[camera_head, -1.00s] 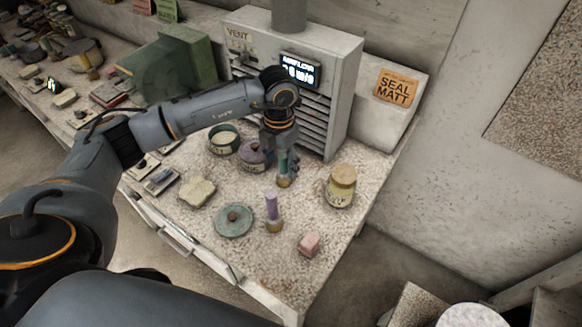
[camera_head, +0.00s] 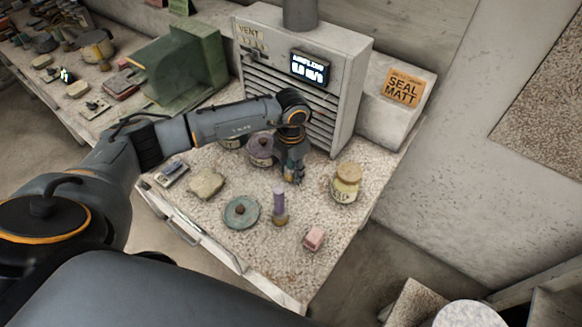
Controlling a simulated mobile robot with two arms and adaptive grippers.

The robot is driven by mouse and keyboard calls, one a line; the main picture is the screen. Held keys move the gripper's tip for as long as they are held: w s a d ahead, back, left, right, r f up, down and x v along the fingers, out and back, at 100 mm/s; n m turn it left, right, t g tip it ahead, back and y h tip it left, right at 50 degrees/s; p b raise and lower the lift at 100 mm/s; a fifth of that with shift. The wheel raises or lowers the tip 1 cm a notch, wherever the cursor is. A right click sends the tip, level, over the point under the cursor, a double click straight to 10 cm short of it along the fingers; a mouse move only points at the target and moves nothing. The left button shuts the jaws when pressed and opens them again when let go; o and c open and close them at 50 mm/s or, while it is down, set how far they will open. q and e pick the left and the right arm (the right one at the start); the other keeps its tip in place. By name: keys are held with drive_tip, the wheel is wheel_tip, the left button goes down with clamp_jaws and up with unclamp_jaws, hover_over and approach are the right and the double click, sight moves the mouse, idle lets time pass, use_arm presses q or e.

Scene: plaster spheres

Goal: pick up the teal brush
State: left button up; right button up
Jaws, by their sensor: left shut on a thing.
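My left gripper (camera_head: 293,174) points down at the bench, in front of the vent unit. It is shut on the teal brush (camera_head: 292,166), which stands upright between its fingers. The fingers hide most of the brush, and I cannot tell whether its lower end touches the bench. My right gripper is not in view.
A purple brush (camera_head: 279,204) stands just in front of the gripper, and a lidded jar (camera_head: 346,186) stands to its right. A purplish pot (camera_head: 260,148) is close on the left. A round teal lid (camera_head: 241,212), a pale sponge (camera_head: 206,184) and a pink block (camera_head: 314,238) lie nearer.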

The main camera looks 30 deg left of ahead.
sight(288, 170)
use_arm(q)
drive_tip(key=shift+s+r+b, duration=0.1)
drive_tip(key=shift+r+b, duration=0.05)
drive_tip(key=shift+b, duration=0.25)
drive_tip(key=r+b, duration=0.1)
drive_tip(key=r, duration=0.3)
drive_tip(key=s+r+b, duration=0.1)
drive_tip(key=r, duration=0.1)
drive_tip(key=shift+a+r+b, duration=0.1)
drive_tip(key=shift+r+b, duration=0.1)
drive_tip(key=shift+b, duration=0.1)
drive_tip(key=s+a+b, duration=0.1)
drive_tip(key=s, duration=0.5)
drive_tip(key=s+b, duration=0.2)
drive_tip(key=s, duration=0.4)
drive_tip(key=s+a+b, duration=0.1)
drive_tip(key=s+b, duration=0.1)
drive_tip(key=s, duration=0.4)
drive_tip(key=shift+a+r, duration=0.1)
drive_tip(key=shift+a, duration=0.2)
drive_tip(key=shift+s, duration=0.3)
